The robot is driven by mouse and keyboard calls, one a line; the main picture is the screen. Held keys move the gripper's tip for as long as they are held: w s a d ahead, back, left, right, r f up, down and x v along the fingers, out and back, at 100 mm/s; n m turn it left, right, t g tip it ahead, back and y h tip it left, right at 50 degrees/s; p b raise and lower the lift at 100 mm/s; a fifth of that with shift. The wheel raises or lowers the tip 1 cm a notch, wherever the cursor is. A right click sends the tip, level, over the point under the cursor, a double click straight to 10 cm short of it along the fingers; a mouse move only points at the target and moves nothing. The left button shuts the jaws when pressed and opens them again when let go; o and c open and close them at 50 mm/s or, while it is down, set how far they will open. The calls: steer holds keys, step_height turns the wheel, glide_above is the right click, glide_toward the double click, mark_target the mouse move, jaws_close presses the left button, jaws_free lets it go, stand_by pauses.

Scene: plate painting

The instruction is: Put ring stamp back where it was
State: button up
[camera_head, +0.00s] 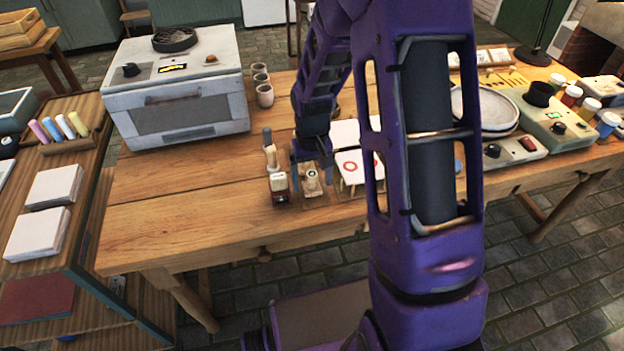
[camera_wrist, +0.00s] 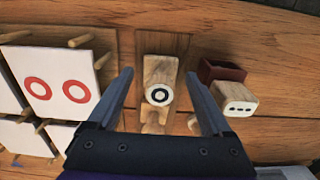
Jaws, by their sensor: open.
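The ring stamp (camera_wrist: 159,96) shows a pale round face with a black ring in the wrist view. It is at a small wooden block or stand (camera_wrist: 160,70), and I cannot tell exactly how it is seated. In the head view the ring stamp (camera_head: 312,180) is near the table's front edge. My gripper (camera_wrist: 159,73) is open, with one finger on each side of the stamp and visible gaps between.
A dotted stamp (camera_wrist: 237,100) and a dark red box (camera_wrist: 218,72) stand close to my right finger. White tiles, one with two red rings (camera_wrist: 58,84), rest among wooden pegs on the left. The table (camera_head: 190,200) is clear at its left front.

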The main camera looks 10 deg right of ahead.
mark_target(312, 174)
step_height(312, 174, up, 12)
steer(key=shift+f+p, duration=0.2)
steer(key=shift+p, duration=0.65)
